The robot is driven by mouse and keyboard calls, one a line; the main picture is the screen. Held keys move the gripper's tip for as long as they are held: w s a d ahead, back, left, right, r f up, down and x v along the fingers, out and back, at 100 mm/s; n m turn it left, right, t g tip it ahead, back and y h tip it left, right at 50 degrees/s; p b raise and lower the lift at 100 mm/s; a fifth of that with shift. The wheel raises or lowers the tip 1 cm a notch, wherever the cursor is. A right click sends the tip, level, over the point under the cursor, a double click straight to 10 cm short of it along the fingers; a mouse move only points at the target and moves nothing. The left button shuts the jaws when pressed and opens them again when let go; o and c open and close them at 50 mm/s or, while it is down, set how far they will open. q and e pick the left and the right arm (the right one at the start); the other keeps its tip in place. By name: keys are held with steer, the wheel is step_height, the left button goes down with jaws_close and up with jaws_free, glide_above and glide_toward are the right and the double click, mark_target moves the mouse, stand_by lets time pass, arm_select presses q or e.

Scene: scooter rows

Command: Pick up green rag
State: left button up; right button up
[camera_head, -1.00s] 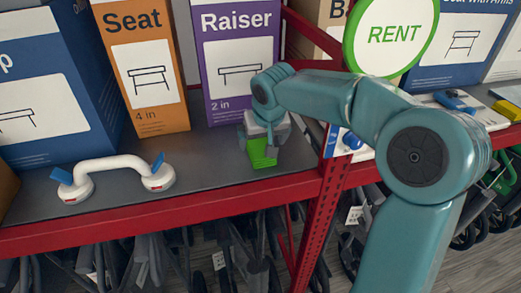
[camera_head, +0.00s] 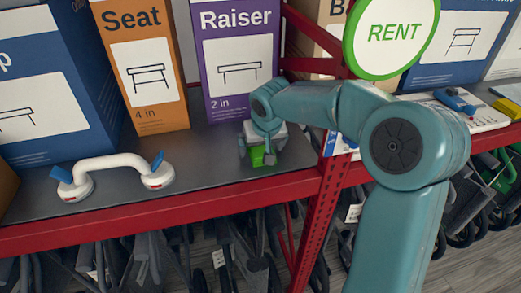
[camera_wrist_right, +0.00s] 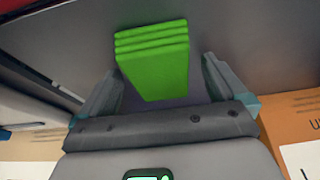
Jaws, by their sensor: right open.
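The green rag (camera_head: 259,157) lies folded on the grey shelf, in front of the purple Raiser box. In the right wrist view the rag (camera_wrist_right: 154,58) shows as a bright green stack of folded layers. My right gripper (camera_head: 258,159) is just above the rag, pointing down, and partly hides it in the head view. In the right wrist view the right gripper (camera_wrist_right: 160,80) is open, with one finger on each side of the rag and gaps visible between them. My left gripper is in neither view.
A white handle with blue levers (camera_head: 113,172) lies on the shelf to the left. The purple Raiser box (camera_head: 236,50) and orange Seat box (camera_head: 145,65) stand behind. A red post (camera_head: 325,210) and the red shelf edge (camera_head: 160,220) are close by.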

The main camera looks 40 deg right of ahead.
mark_target(261, 147)
steer(key=shift+c, duration=0.3)
steer(key=c, duration=1)
steer(key=shift+w+r+p, duration=0.1)
steer(key=shift+r+p, duration=0.15)
steer(key=shift+p, duration=0.15)
step_height(261, 147, up, 20)
steer(key=p, duration=0.1)
steer(key=shift+p, duration=0.4)
steer(key=shift+f, duration=0.1)
